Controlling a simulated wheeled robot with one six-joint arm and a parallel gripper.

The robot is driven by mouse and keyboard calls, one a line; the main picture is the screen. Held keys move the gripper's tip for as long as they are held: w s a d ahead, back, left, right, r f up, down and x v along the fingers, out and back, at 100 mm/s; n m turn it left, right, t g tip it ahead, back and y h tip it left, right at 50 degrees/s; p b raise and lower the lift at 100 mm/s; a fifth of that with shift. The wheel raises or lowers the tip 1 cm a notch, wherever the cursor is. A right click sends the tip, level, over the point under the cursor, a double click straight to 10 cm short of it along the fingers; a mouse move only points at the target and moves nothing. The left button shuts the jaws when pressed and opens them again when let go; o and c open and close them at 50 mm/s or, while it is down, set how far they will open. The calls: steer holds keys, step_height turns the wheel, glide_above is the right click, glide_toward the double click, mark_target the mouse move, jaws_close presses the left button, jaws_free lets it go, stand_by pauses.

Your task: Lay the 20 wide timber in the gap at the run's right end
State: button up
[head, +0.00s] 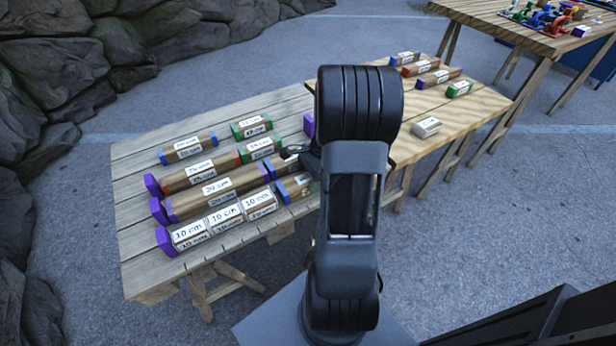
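Several labelled timbers lie in rows on the left wooden table (128,160). The front row has a purple end block (165,241) and three plain blocks marked 10 cm (225,219). A blue-ended timber (296,187) shows at that row's right end; my arm hides its right part, and I cannot tell whether it rests on the table. The row behind holds a long purple-ended timber (216,190) with a blue-ended piece (273,169) at its right. My gripper (291,152) is above these right ends, mostly hidden by my arm. Its opening and any hold are unclear.
Further back lie a red-ended timber (200,173), green-ended timbers (251,127) and a blue-ended one (187,148). The right table (460,118) bears more timbers and a loose pale block (426,127). Rocks (60,70) border the left. The table's far left is clear.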

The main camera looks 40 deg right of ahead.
steer(key=o, duration=0.4)
steer(key=shift+r, duration=0.1)
steer(key=p+v, duration=0.4)
steer(key=v, duration=0.9)
steer(key=shift+d+r, duration=0.15)
steer(key=shift+r, duration=0.15)
steer(key=s+a+r+n+t+h+p, duration=0.1)
steer(key=s+a+r+n+h+p, duration=0.1)
steer(key=a+r+n+p, duration=0.7)
steer(key=s+a+r+n+t+h+p, duration=0.2)
steer(key=s+a+r+n+p, duration=0.2)
steer(key=a+r+n+p, duration=0.5)
steer(key=a+r+n, duration=0.1)
steer(key=a+r, duration=0.4)
steer(key=shift+r+n+p, duration=0.3)
steer(key=shift+r+p, duration=0.05)
